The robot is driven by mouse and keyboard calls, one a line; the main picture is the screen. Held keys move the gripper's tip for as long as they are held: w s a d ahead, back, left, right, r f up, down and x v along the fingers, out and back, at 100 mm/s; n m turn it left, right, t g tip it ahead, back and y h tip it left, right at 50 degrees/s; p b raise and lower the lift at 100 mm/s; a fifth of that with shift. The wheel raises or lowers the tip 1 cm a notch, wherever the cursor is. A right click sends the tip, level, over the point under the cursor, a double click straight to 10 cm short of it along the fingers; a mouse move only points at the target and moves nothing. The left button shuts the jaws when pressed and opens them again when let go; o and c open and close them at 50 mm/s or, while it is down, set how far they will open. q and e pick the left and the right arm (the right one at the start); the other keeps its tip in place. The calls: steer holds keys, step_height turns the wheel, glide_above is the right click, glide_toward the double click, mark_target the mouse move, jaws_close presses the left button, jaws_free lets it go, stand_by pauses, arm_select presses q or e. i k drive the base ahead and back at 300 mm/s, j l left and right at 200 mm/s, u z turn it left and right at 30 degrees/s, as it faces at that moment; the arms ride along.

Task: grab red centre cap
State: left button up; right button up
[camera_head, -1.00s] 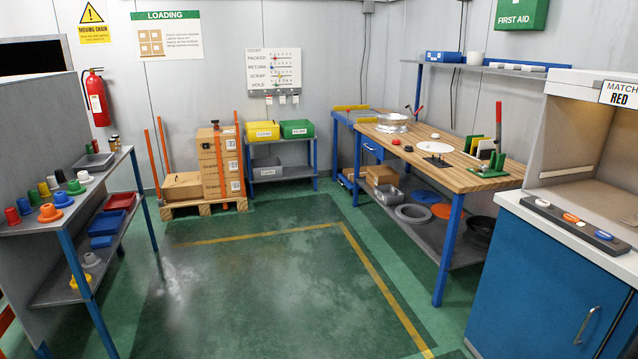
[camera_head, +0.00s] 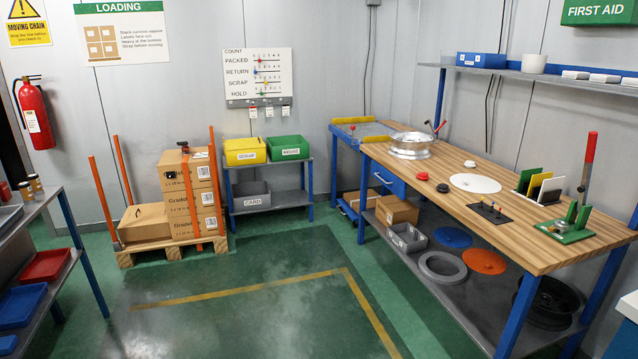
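A small red cap (camera_head: 423,176) lies on the wooden workbench (camera_head: 460,215), near its left edge. A small black cap (camera_head: 443,188) lies just in front and to the right of it, apart from it. A small white cap (camera_head: 470,163) lies farther back, behind a flat white disc (camera_head: 475,183). A silver wheel rim (camera_head: 410,147) stands at the bench's far left end. Neither of my grippers shows in the head view.
Floor before the bench is clear, with a yellow line (camera_head: 240,289). A black plate with pegs (camera_head: 487,212) and a green stand with a red handle (camera_head: 576,217) sit nearer on the bench. A grey shelf (camera_head: 28,214) stands at left; a loaded pallet (camera_head: 170,248) stands behind.

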mark_target(421, 175)
steer(key=i+z, duration=0.15)
steer(key=i, duration=0.45)
steer(key=i+j+z, duration=0.15)
steer(key=i, duration=0.5)
steer(key=i+j+z, duration=0.1)
steer(key=i+j, duration=0.15)
steer(key=i, duration=0.35)
